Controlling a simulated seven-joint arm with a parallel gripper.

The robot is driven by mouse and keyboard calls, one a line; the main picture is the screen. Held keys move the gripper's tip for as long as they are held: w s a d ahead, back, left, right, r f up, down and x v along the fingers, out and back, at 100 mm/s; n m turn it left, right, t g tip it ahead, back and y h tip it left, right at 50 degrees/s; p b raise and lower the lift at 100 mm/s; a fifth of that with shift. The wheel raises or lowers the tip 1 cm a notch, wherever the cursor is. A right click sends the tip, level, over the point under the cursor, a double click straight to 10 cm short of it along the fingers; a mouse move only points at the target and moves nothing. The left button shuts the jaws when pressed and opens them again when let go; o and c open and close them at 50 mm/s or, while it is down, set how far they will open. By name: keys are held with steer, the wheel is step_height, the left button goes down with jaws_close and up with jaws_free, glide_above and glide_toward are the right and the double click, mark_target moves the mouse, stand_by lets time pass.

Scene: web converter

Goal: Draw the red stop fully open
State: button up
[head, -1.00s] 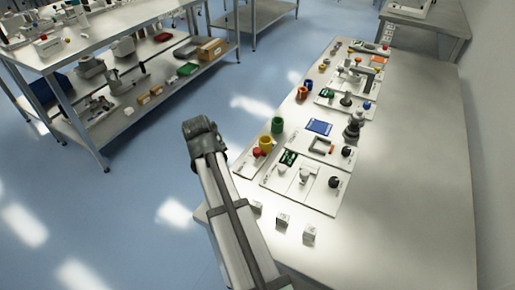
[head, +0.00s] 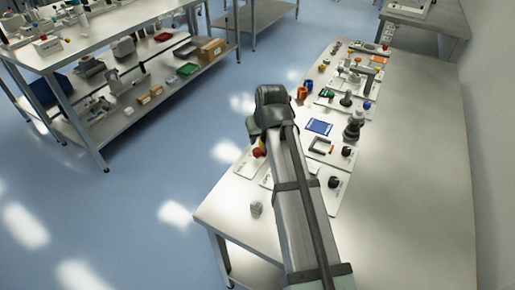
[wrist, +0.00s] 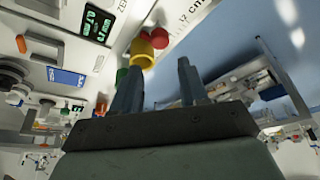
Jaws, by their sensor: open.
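A round red part (head: 258,152), probably the red stop, sits at the left edge of the panel row on the bench. In the wrist view the red part (wrist: 160,37) lies beyond the fingers, beside a yellow cylinder (wrist: 143,52). My gripper (wrist: 156,68) is open, with nothing seen between its fingers. It points towards the yellow and red parts and is apart from the red one. In the head view my arm and wrist hide the gripper's fingers, the yellow cylinder and part of the panels.
The bench (head: 425,150) carries a row of panels with knobs, a blue plate (head: 319,126) and an orange ring (head: 302,92). The right side is bare. A loaded shelf table (head: 110,50) stands across the floor.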

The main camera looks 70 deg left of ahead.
mark_target(257, 150)
steer(key=x, duration=0.9)
steer(key=shift+a+f, duration=0.15)
steer(key=shift+f, duration=0.1)
steer(key=shift+c, duration=0.2)
jaws_close()
